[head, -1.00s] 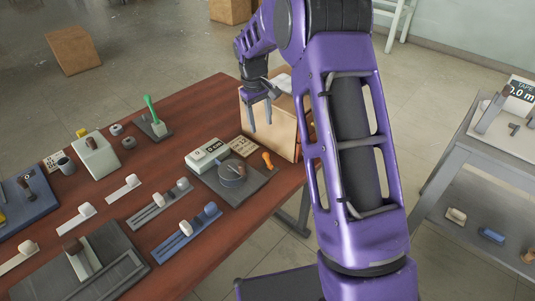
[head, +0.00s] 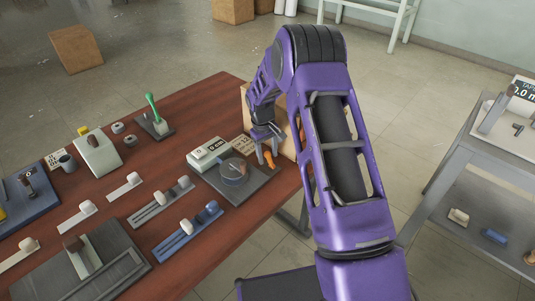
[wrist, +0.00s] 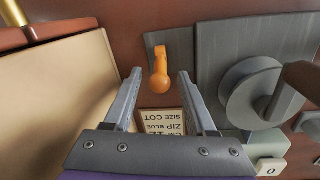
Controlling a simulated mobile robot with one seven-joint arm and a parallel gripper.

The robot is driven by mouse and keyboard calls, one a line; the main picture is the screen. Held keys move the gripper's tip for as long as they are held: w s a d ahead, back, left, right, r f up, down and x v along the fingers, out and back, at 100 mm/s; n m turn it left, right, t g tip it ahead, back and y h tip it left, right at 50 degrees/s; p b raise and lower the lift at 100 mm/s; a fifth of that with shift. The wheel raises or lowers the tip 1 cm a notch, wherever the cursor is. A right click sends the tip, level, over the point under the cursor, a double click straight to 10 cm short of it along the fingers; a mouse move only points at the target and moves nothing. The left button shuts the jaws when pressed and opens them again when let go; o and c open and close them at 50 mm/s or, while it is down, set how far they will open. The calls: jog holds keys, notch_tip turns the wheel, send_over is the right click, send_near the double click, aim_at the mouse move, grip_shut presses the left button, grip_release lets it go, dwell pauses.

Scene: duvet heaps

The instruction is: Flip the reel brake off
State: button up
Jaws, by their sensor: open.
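The orange reel brake lever (head: 269,160) sits beside the reel (head: 234,171) on its dark plate, near the right end of the table. In the wrist view the orange lever (wrist: 160,77) is upright in the picture, its round knob end towards my gripper. My gripper (wrist: 159,76) is open and empty, with its fingers on either side of the knob in that picture; I see no clear contact. In the head view my gripper (head: 267,154) points down over the lever. The grey reel (wrist: 254,95) with its dark handle lies to the right in the wrist view.
A tan box (wrist: 58,92) stands close to the left finger in the wrist view. A printed card (wrist: 166,122) lies below the lever. A white counter box (head: 207,153) is beside the reel.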

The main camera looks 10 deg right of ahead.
jog(key=shift+c, duration=0.4)
grip_shut()
jog(key=shift+s+d, duration=0.1)
jog(key=t+y+b, duration=0.1)
jog(key=s+d+t+y+b, duration=0.1)
jog(key=b, duration=0.1)
jog(key=t+y+b, duration=0.1)
jog(key=t, duration=0.1)
jog(key=shift+s+d+r, duration=0.1)
jog(key=shift+s+d, duration=0.15)
jog(key=shift+s, duration=0.15)
jog(key=shift+s+d+m+t+y+b, duration=0.15)
jog(key=shift+s+t+y+b, duration=0.1)
jog(key=shift+t+y+b, duration=0.3)
jog(key=shift+s+d+m+t+y+b, duration=0.1)
jog(key=shift+s+d+t+y+b, duration=0.15)
jog(key=shift+t+y+b, duration=0.4)
jog(key=shift+s+d+m+t+y+b, duration=0.1)
jog(key=shift+s+t+y+b, duration=0.2)
jog(key=shift+t, duration=0.5)
jog(key=shift+f, duration=0.2)
jog(key=shift+o, duration=0.4)
grip_release()
